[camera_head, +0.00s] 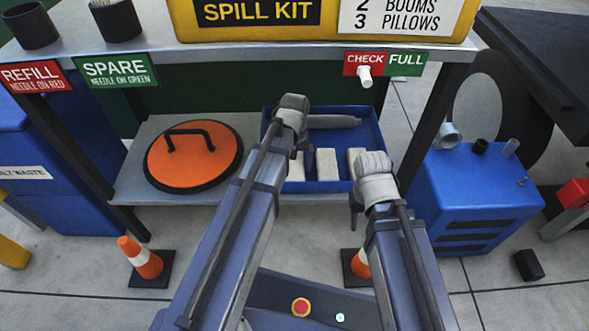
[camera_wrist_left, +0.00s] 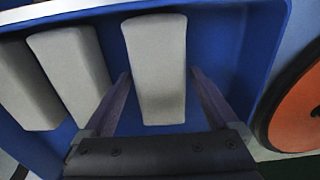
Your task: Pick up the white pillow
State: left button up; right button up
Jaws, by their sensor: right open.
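Several pale white-grey pillows stand in a row in the blue tray (camera_head: 375,135) on the lower shelf. In the left wrist view, the pillow nearest the orange lid (camera_wrist_left: 158,65) stands between the fingers of my left gripper (camera_wrist_left: 160,72). The fingers are apart, one on each side of it, with narrow gaps showing. In the head view my left gripper (camera_head: 299,140) reaches down into the tray and partly hides this pillow. The middle pillow (camera_head: 327,164) and the right one (camera_head: 356,160) stand beside it. My right gripper (camera_head: 356,208) is open and empty in front of the tray's right corner.
A grey boom (camera_head: 333,121) lies at the tray's back. An orange lid with a black handle (camera_head: 190,160) lies left of the tray. The yellow spill kit box (camera_head: 330,20) stands on the shelf above. A shelf post (camera_head: 428,125) and blue machine (camera_head: 475,195) are at the right.

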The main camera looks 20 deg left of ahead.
aim_at(294, 164)
pick_arm(q)
jog(key=c, duration=1.1)
jog(key=shift+r, duration=0.1)
notch_tip(294, 164, up, 10)
jog(key=p, duration=1)
